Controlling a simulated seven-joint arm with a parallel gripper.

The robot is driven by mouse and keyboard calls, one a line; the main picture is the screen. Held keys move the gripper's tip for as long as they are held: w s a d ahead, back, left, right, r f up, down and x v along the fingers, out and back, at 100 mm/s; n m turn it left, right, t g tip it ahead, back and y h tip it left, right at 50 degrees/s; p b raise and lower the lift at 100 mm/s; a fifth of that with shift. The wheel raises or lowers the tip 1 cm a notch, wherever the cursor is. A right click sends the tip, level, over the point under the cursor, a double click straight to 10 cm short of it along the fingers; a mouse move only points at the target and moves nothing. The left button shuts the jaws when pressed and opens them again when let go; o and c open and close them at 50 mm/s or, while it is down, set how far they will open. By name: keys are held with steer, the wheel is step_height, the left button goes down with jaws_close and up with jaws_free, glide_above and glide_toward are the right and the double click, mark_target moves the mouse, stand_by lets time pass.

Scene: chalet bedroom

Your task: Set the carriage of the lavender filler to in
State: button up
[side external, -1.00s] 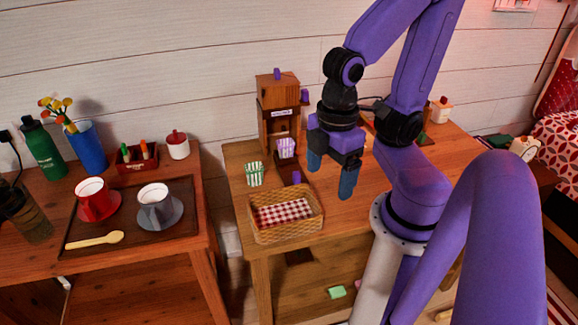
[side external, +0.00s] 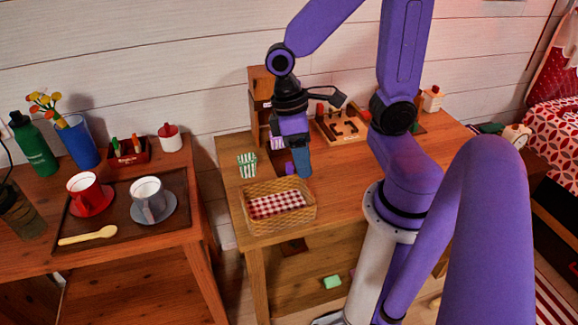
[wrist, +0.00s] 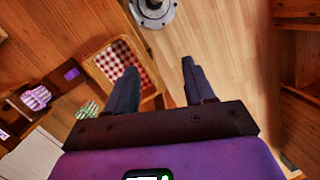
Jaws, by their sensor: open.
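The lavender filler (side external: 262,86) is a wooden tower at the back left of the table, partly hidden behind my gripper.
A wicker basket (side external: 240,214) with a checked liner stands in front of the filler. A wooden tray (side external: 350,118) with dark pieces lies behind to the right. The table's right part is mostly bare.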

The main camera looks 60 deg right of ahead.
mark_target(277, 150)
steer(key=w+d+f+m+y, duration=0.4)
steer(key=d+m, duration=0.3)
steer(key=m, duration=0.1)
steer(key=w+d+f+m+y, duration=0.4)
steer(key=d+m, duration=0.4)
steer(key=m, duration=0.1)
steer(key=s+d+f+m+t+y, duration=0.1)
steer(key=s+d+f+m+t, duration=0.2)
steer(key=d+f+m+t, duration=0.4)
steer(key=s+d+f+m+t, duration=0.3)
steer(key=d+m+t, duration=0.2)
steer(key=d+m, duration=0.4)
steer(key=x, duration=1.1)
steer(key=w+x, duration=0.1)
steer(key=x, duration=0.4)
steer(key=shift+w+d+r, duration=0.1)
steer(key=shift+w+r, duration=0.05)
steer(key=shift+w, duration=0.05)
jaws_close()
steer(key=shift+w+d, duration=3.5)
steer(key=shift+d, duration=0.1)
